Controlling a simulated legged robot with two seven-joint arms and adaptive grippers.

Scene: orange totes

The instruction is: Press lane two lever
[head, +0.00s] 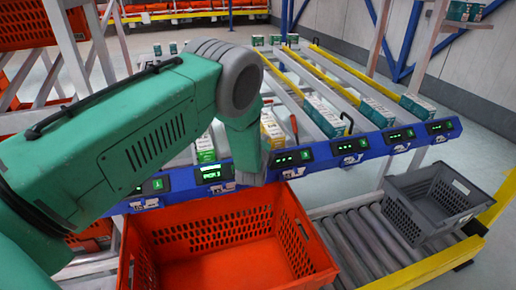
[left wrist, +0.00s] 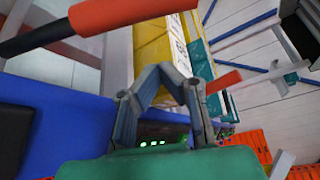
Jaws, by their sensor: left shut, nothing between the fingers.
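A blue front rail (head: 345,150) carries a row of small lane displays. One display (head: 215,173) is lit brighter and reads what looks like "PICK 3"; my arm crosses just right of it. A red lever (head: 294,127) shows behind the rail, right of my wrist. In the left wrist view an orange-red handle (left wrist: 125,12) on a dark rod is at upper left, and another red bar (left wrist: 222,82) is right of the fingers. Which is lane two's lever I cannot tell. My left gripper (left wrist: 165,72) is shut and empty, its fingers over the rail; my arm hides it in the head view. My right gripper is not in view.
An orange tote (head: 215,235) stands below the rail on a roller conveyor (head: 360,245). A grey crate (head: 432,205) sits to its right. Sloped lanes with cartons (head: 322,115) lie behind the rail.

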